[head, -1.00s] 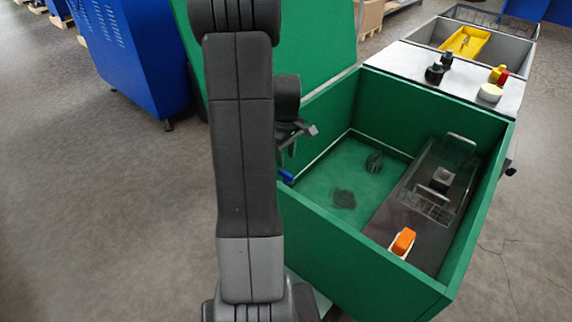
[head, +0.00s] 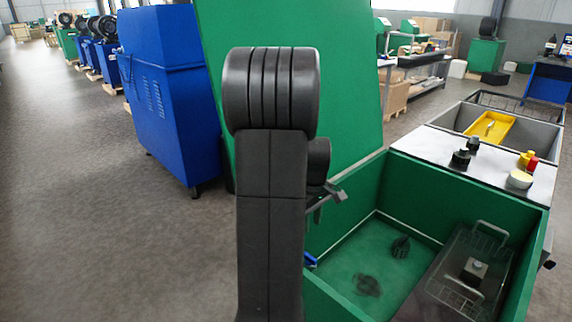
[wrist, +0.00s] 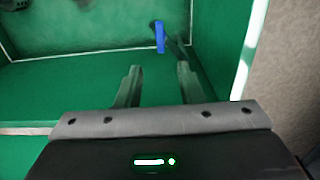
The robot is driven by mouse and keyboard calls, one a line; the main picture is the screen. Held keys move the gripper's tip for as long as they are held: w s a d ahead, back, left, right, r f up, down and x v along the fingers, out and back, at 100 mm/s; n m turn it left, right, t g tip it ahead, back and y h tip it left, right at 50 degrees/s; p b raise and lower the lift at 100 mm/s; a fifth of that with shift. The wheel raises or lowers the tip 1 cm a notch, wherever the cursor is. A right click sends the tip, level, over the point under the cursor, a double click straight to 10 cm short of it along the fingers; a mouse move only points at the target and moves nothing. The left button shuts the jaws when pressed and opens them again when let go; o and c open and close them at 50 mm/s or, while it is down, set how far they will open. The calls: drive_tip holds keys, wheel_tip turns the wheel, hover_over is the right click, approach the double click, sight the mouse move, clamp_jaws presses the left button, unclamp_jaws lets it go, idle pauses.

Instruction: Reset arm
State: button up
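My gripper (wrist: 158,84) is open in the wrist view, with two grey fingers apart and nothing between them. A blue-handled item (wrist: 160,37) shows just past the fingertips, against the green bin's inside. In the head view my gripper is mostly hidden behind my arm, with part of it (head: 325,196) showing over the near left side of the green bin (head: 345,252). The blue item (head: 310,261) also shows at the bin's left wall. My dark arm stands upright in the middle of the head view.
A white-topped surface (head: 480,160) with small parts and a yellow tray (head: 490,127) lie beyond. A blue machine (head: 165,95) stands left; floor there is clear.

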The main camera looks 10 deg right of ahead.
wheel_tip(320, 180, down, 13)
drive_tip(key=shift+r+b, duration=0.1)
drive_tip(key=shift+b, duration=0.7)
drive_tip(key=shift+m, duration=0.5)
